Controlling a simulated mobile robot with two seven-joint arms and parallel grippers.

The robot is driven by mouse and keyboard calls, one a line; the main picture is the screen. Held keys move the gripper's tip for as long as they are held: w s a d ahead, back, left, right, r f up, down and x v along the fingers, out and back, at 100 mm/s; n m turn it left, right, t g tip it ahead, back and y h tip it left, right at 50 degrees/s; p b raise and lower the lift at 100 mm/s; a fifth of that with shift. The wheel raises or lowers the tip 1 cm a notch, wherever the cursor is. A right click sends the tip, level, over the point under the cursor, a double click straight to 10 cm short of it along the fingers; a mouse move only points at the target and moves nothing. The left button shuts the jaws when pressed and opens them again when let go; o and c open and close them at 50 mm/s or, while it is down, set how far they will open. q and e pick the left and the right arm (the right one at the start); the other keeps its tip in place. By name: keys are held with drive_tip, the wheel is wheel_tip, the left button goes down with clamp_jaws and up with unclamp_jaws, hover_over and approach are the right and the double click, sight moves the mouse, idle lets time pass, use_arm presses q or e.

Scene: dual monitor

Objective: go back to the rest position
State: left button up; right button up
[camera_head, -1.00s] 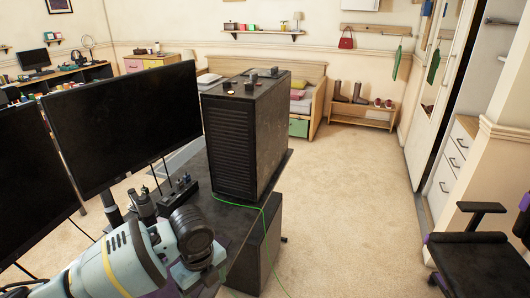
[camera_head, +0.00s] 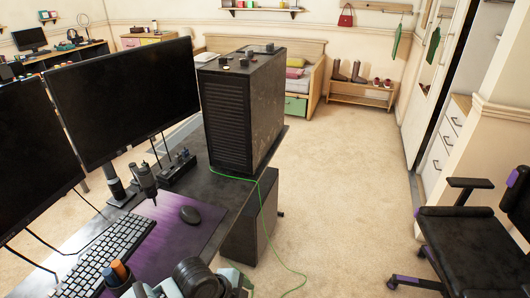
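Neither gripper can be made out in the head view. A pale and dark arm part of mine, with a round black joint, shows at the bottom edge, low over the front of the desk (camera_head: 218,192). Its hand end is cut off or hidden, so I cannot see fingers or anything held. Two black monitors stand on the left: a nearer one (camera_head: 35,160), cut by the left edge, and a farther one (camera_head: 125,98). Both screens are dark.
A black computer tower (camera_head: 240,110) stands at the desk's far end. A keyboard (camera_head: 105,255), mouse (camera_head: 190,214) and small grey device (camera_head: 145,182) are on the desk. A green cable (camera_head: 285,266) hangs to the floor.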

use_arm(q)
drive_tip(key=s+a+f+n+t+y, duration=0.1)
drive_tip(key=s+a+f+n+t, duration=0.2)
drive_tip(key=s+a+n, duration=0.4)
drive_tip(key=s+a+f+n+t+y, duration=0.2)
drive_tip(key=s+a+f+n, duration=0.4)
drive_tip(key=s+n, duration=0.5)
drive_tip(key=s+a+t, duration=0.1)
drive_tip(key=s+a, duration=0.1)
drive_tip(key=s, duration=0.2)
drive_tip(key=shift+s+f+t+p, duration=0.25)
drive_tip(key=shift+t+p, duration=0.15)
drive_tip(key=shift+a, duration=0.1)
